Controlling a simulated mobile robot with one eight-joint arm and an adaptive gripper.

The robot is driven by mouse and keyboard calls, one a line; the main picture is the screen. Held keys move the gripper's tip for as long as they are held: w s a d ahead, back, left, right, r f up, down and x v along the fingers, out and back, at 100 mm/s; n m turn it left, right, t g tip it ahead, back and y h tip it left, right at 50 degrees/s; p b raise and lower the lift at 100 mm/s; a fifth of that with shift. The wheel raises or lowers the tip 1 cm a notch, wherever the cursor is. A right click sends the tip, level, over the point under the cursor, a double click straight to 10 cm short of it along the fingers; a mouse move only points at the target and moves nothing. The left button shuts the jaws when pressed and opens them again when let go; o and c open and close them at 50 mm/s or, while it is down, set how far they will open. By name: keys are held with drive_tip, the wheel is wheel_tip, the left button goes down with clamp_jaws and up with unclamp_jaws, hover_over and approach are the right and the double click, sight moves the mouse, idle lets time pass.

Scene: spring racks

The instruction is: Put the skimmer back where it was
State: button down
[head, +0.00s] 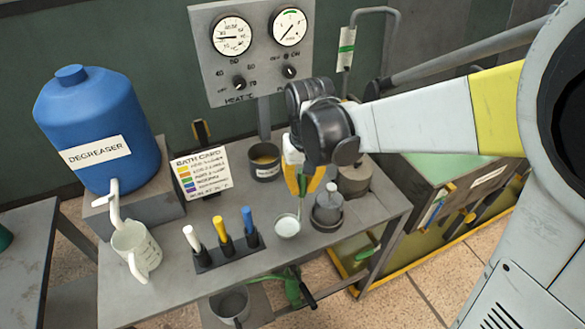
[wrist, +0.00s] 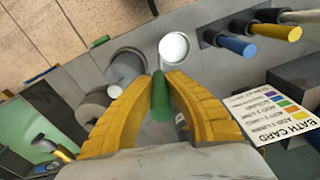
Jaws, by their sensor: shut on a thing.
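The skimmer's green handle (wrist: 160,96) stands between the yellow fingers of my gripper (wrist: 160,88), which are shut on it. In the head view my gripper (head: 303,187) hangs over the grey table. The skimmer's pale round bowl (head: 287,226) is below the fingers, at or just above the tabletop; I cannot tell if it touches. The bowl also shows in the wrist view (wrist: 174,46), beyond the handle. The skimmer points downward, bowl lowest. Part of the handle is hidden by the fingers.
A bottle in a grey dish (head: 328,208) and a lidded pot (head: 352,181) are close right. A labelled dark pot (head: 265,172) stands behind. Left are a rack with three coloured handles (head: 226,252), a bath card (head: 202,172), a jug (head: 136,248) and a blue degreaser drum (head: 100,115).

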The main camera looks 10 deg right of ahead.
sight(302, 196)
drive_tip(key=shift+f+b, duration=0.55)
drive_tip(key=shift+f, duration=1.4)
drive_tip(key=shift+f, duration=0.2)
drive_tip(key=c, duration=1.5)
unclamp_jaws()
drive_tip(key=shift+r, duration=0.15)
